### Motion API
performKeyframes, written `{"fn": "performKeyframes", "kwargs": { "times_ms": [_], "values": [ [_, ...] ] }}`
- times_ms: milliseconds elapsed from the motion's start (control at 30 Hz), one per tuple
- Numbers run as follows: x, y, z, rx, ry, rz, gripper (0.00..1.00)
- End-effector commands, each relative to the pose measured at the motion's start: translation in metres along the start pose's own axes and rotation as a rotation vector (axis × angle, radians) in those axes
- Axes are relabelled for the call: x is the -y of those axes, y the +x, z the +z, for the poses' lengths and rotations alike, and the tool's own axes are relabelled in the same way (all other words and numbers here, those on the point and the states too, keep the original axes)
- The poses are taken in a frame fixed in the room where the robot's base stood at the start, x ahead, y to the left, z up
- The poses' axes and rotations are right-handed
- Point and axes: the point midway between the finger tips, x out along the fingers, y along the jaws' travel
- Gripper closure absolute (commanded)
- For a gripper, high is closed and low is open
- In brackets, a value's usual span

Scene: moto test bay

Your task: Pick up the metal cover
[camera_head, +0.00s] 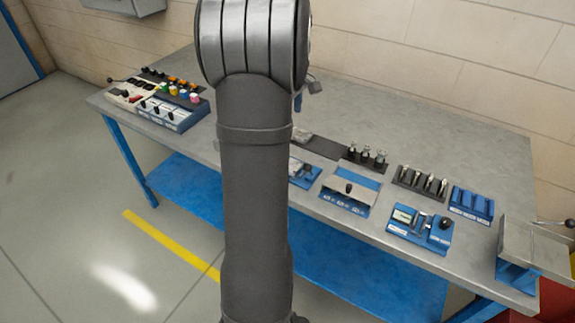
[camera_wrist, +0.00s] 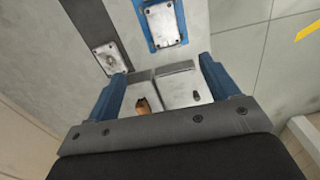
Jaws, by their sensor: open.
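A flat grey metal plate with corner holes, which looks like the metal cover (camera_wrist: 110,58), lies on a dark strip in the wrist view. In the head view the cover (camera_head: 303,135) shows partly beside my arm. A similar plate lies in a small blue fixture (camera_wrist: 151,40), also partly visible in the head view (camera_head: 311,177). My gripper (camera_wrist: 163,67) is open, its blue fingers apart. The cover is outside the fingers, up and left of them in the wrist view. Two grey metal pieces show between the fingers; I cannot tell what they are. My arm hides the gripper in the head view.
Right of the small fixture stand a blue fixture with a black-knobbed plate (camera_head: 349,195), a blue gauge unit (camera_head: 420,228), dark racks (camera_head: 421,182) and a blue tray (camera_head: 471,204). Switch boxes (camera_head: 172,112) stand at the left. The back right of the bench (camera_head: 440,130) is clear.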

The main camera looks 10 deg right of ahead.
Motion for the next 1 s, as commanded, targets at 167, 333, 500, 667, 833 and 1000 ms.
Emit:
{"fn": "performKeyframes", "kwargs": {
  "times_ms": [167, 333, 500, 667, 833, 1000],
  "values": [
    [0.0, 0.019, 0.0, 0.002, -0.026, -0.003, 0.2],
    [0.001, 0.056, 0.001, 0.002, -0.024, -0.005, 0.2],
    [0.001, 0.092, 0.0, 0.002, -0.024, -0.004, 0.2],
    [0.001, 0.116, 0.0, 0.001, -0.023, -0.003, 0.2],
    [0.001, 0.125, 0.0, 0.001, -0.023, -0.001, 0.2],
    [0.007, 0.147, 0.002, 0.002, -0.023, -0.003, 0.2]
  ]
}}
